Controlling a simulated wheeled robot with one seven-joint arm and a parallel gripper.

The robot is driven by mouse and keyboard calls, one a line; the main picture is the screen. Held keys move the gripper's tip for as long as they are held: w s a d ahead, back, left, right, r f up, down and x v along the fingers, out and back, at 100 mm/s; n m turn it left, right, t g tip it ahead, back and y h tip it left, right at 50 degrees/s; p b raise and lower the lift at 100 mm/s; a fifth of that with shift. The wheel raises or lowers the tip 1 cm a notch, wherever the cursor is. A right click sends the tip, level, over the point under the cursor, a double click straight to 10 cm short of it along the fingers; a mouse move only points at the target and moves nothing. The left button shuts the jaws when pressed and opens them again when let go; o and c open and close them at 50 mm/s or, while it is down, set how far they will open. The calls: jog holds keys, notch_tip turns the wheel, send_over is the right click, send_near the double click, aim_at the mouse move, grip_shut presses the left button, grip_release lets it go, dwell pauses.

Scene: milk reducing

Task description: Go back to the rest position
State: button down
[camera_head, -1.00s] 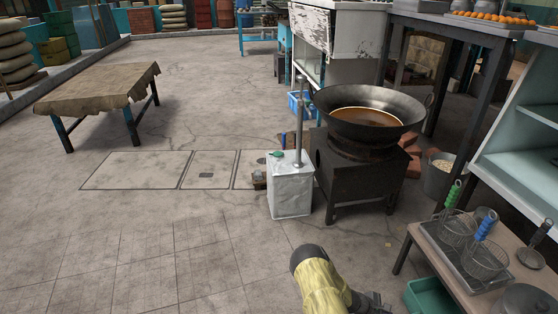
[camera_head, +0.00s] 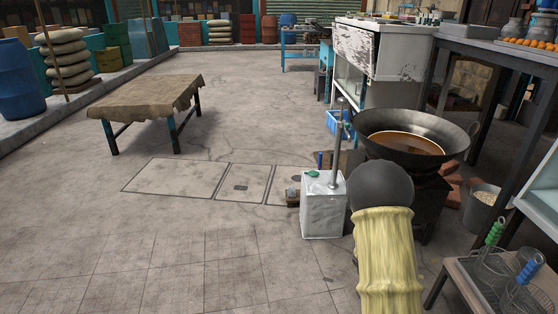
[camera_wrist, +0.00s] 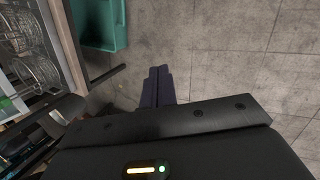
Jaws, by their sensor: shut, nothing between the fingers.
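My gripper (camera_wrist: 158,86) shows in the wrist view with its two dark fingers together, shut and empty. It hangs over the bare paved floor, with the low utensil table to its left in that view. In the head view my yellow-sleeved arm rises at the lower right, its dark rounded joint in front of the stove; my gripper is outside that view. A wide black wok (camera_head: 440,134) with brown liquid sits on the dark stove (camera_head: 432,213), partly hidden by my arm. A white canister (camera_head: 323,213) with a pump stands left of the stove.
A low table (camera_head: 462,283) with strainers, green and blue handled, stands at the lower right. A green bin (camera_wrist: 103,22) shows beside it in the wrist view. A metal bucket (camera_head: 484,210) stands right of the stove. A cloth-covered table (camera_head: 150,97) stands at left; the floor between is clear.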

jog(key=s+a+r+m+t+y+p, duration=0.1)
jog(key=s+a+r+m+t+y, duration=0.1)
jog(key=s+a+r, duration=0.65)
jog(key=s+a+r+m+t+y+p, duration=0.15)
jog(key=s+a+r, duration=0.35)
jog(key=r, duration=0.6)
notch_tip(320, 180, up, 38)
jog(key=w+p, duration=0.1)
jog(key=p, duration=3.6)
jog(key=shift+w+a+y, duration=0.35)
jog(key=shift+a+y, duration=0.05)
jog(key=shift+y, duration=0.05)
jog(key=shift+f, duration=0.15)
